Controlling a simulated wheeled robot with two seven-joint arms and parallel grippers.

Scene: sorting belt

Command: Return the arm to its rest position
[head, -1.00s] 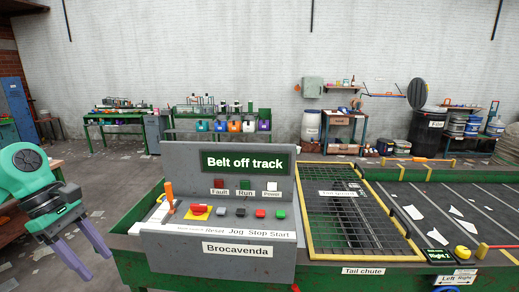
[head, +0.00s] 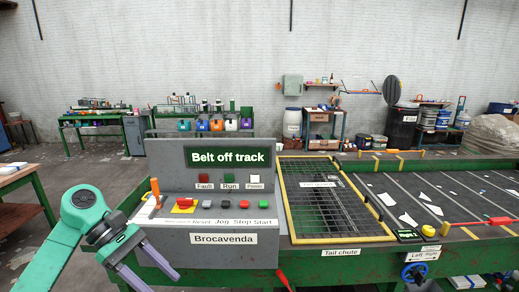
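My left arm comes in at the lower left, and its gripper (head: 162,280) is in front of the lower left of the control console (head: 265,245). Its two purple fingers are apart with nothing seen between them, and the fingertips are at the bottom of the picture. I cannot tell whether it touches the console's green frame. My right gripper is not in view.
The tail chute's mesh guard (head: 330,205) and the belt (head: 440,190) lie right. A wooden table (head: 18,178) stands left.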

